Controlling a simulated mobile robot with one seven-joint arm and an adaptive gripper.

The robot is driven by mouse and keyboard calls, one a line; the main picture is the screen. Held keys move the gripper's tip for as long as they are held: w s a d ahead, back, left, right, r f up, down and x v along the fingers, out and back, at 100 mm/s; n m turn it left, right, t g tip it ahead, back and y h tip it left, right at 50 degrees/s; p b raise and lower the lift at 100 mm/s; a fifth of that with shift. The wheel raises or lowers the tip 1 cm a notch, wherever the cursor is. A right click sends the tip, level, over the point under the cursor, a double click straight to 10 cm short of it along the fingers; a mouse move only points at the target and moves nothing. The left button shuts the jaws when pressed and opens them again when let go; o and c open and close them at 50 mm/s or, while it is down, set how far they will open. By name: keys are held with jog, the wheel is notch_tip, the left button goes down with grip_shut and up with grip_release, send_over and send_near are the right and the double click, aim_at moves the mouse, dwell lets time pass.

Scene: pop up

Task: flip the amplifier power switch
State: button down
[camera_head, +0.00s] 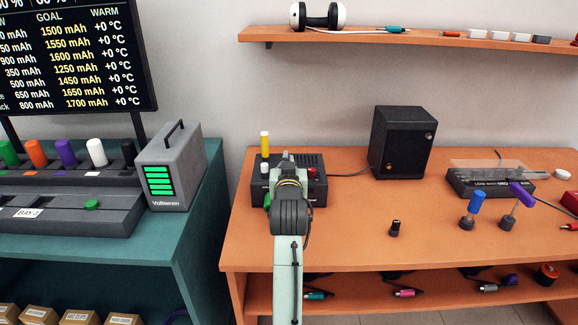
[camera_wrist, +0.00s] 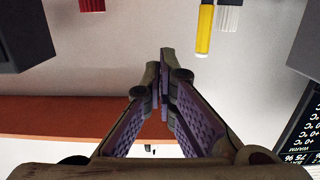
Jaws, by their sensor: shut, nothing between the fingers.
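The amplifier looks to be the low black box (camera_head: 318,190) with a vented top on the orange bench, partly hidden behind my arm. A red part (camera_head: 312,172) sits on its right side, and a red ribbed part also shows at the top of the wrist view (camera_wrist: 92,5). I cannot tell whether it is the power switch. A yellow stick (camera_head: 265,143) and a white knob (camera_head: 264,167) are on its left; the yellow one also shows in the wrist view (camera_wrist: 204,30). My gripper (camera_wrist: 164,75) is shut and empty. In the head view it is over the box; contact cannot be told.
A black speaker (camera_head: 402,143) stands right of the box, with a cable between them. A grey battery unit (camera_head: 172,175) stands on the teal bench at left. Blue (camera_head: 473,205) and purple (camera_head: 521,195) handled items stand at right. A shelf (camera_head: 420,37) hangs above.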

jog(key=shift+w, duration=1.05)
jog(key=f, duration=0.1)
jog(key=w+f+p, duration=0.1)
jog(key=f, duration=0.1)
jog(key=shift+f, duration=0.6)
jog(key=shift+w+f, duration=0.2)
jog(key=shift+f, duration=0.15)
jog(key=shift+w+r, duration=0.15)
jog(key=shift+w, duration=0.25)
jog(key=shift+r, duration=0.15)
